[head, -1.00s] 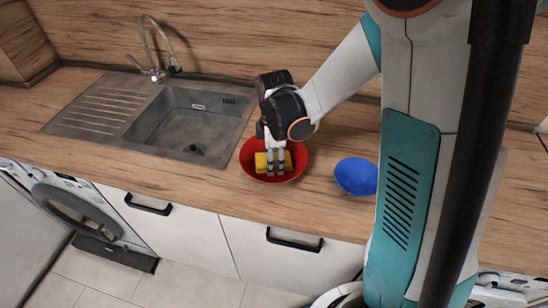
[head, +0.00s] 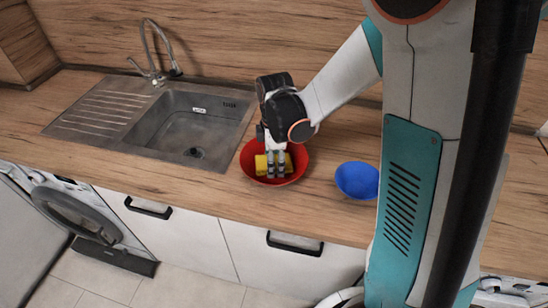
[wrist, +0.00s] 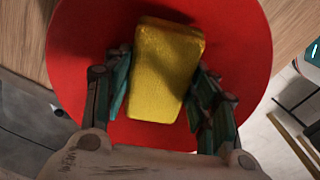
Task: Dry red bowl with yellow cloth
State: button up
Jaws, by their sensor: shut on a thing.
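The red bowl (head: 301,163) stands on the wooden worktop just right of the sink. The yellow cloth (head: 261,163), a thick block-like piece, is inside the bowl. My gripper (head: 276,175) points down into the bowl and is shut on the cloth. In the wrist view, the cloth (wrist: 166,70) lies between the two fingers of my gripper (wrist: 160,100), tilted slightly, with the red bowl (wrist: 75,50) all around behind it. Whether the cloth touches the bowl's bottom is hard to tell.
A blue bowl (head: 356,180) stands right of the red bowl, partly behind my arm. A metal sink (head: 190,130) with a tap (head: 155,60) is to the left. The worktop's front edge runs close below the bowls, above white drawers (head: 180,235).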

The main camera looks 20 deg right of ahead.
jog(key=shift+s, duration=0.25)
jog(key=shift+w, duration=0.15)
jog(key=shift+w+d, duration=0.2)
jog(key=shift+w, duration=0.6)
jog(key=shift+s, duration=0.15)
jog(key=shift+s+a+r, duration=0.15)
jog(key=shift+s+a, duration=0.1)
jog(key=shift+s, duration=0.55)
jog(key=shift+w+d+b, duration=0.25)
jog(key=shift+w+b, duration=0.05)
jog(key=shift+w, duration=0.65)
